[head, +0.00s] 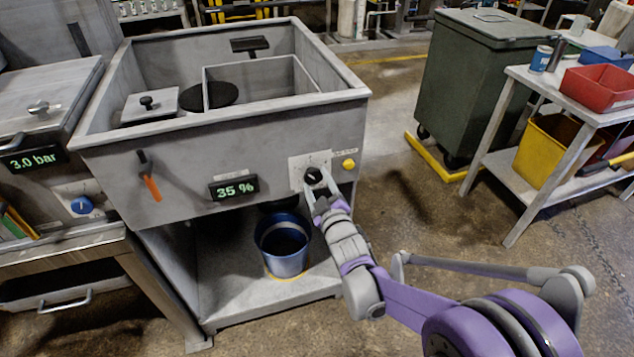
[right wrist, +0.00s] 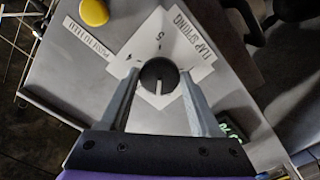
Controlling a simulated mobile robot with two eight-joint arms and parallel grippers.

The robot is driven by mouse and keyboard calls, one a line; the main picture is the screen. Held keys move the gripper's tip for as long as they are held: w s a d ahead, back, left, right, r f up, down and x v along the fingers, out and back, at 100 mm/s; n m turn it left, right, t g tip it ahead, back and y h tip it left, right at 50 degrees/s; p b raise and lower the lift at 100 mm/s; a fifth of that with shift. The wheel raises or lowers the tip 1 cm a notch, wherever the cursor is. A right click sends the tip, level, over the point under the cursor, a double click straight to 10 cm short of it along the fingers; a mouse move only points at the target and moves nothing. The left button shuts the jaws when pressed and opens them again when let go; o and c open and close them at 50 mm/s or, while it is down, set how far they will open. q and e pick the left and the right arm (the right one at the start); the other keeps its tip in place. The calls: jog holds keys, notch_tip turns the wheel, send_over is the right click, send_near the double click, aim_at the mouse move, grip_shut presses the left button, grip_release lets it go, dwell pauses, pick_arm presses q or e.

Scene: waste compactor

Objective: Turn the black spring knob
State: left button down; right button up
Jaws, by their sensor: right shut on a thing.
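The black spring knob (head: 313,175) sits on a pale dial plate on the front of the grey compactor (head: 330,115), right of the 35 % display. In the right wrist view the round knob (right wrist: 159,76) carries a white pointer line, and its plate reads FLAP SPRING with a 5 beside it. My right gripper (head: 310,187) reaches the knob from below right. In the wrist view the two fingers of the right gripper (right wrist: 158,82) stand on either side of the knob, shut on it. My left gripper is not in view.
A yellow button (head: 349,164) is right of the knob. An orange-handled lever (head: 150,182) and the 35 % display (head: 233,187) are to its left. A blue bucket (head: 284,245) stands on the shelf below. A green bin (head: 470,85) and a cart (head: 545,180) stand at right.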

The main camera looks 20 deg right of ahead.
jog(key=shift+n, duration=0.5)
jog(key=o, duration=1.4)
jog(key=shift+c, duration=0.2)
jog(key=s, duration=1.1)
jog(key=shift+d+p, duration=0.2)
jog(key=shift+p, duration=0.2)
